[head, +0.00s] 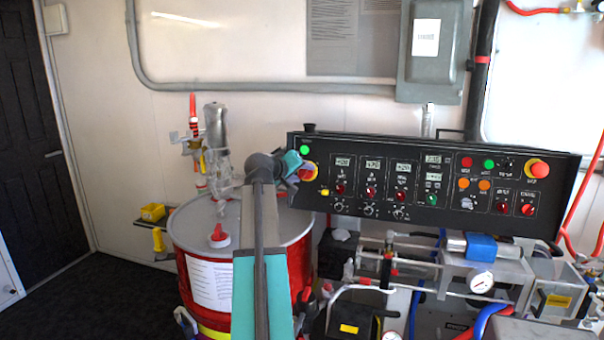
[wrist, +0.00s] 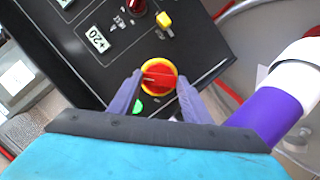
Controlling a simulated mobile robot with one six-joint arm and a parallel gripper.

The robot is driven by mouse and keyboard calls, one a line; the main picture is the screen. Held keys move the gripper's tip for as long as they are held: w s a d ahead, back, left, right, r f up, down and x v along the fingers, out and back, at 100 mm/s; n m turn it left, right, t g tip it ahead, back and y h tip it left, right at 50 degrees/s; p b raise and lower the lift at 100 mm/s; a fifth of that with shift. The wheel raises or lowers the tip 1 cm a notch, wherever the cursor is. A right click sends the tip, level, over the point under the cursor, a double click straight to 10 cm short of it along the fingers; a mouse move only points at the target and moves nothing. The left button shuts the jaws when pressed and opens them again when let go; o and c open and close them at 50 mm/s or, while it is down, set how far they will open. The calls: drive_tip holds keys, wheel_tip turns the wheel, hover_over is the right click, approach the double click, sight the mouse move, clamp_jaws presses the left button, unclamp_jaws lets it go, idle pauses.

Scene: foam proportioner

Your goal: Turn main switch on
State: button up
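The main switch is a red rotary knob on a yellow ring, at the left end of the black control panel (head: 450,210). In the head view the switch (head: 309,173) is partly hidden by my gripper (head: 297,167). In the wrist view the switch (wrist: 159,75) lies between the tips of my gripper (wrist: 160,82), one finger on each side. The fingers are apart, with no clear grip on the knob; whether they touch it cannot be told. A light line on the knob runs roughly sideways in the wrist view.
A lit green lamp (head: 304,150) is just above the switch, and a yellow knob (head: 323,192) is below it. Several other knobs and displays fill the panel. A red drum (head: 205,265) with a pump stands at the left. Pipes and gauges lie below the panel.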

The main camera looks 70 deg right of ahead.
drive_tip(key=o, duration=0.4)
drive_tip(key=shift+a, duration=0.15)
drive_tip(key=shift+c, duration=0.2)
drive_tip(key=shift+a+r, duration=0.1)
drive_tip(key=b+v, duration=0.1)
drive_tip(key=v, duration=1.2)
drive_tip(key=shift+a+b, duration=0.25)
drive_tip(key=shift+b, duration=0.1)
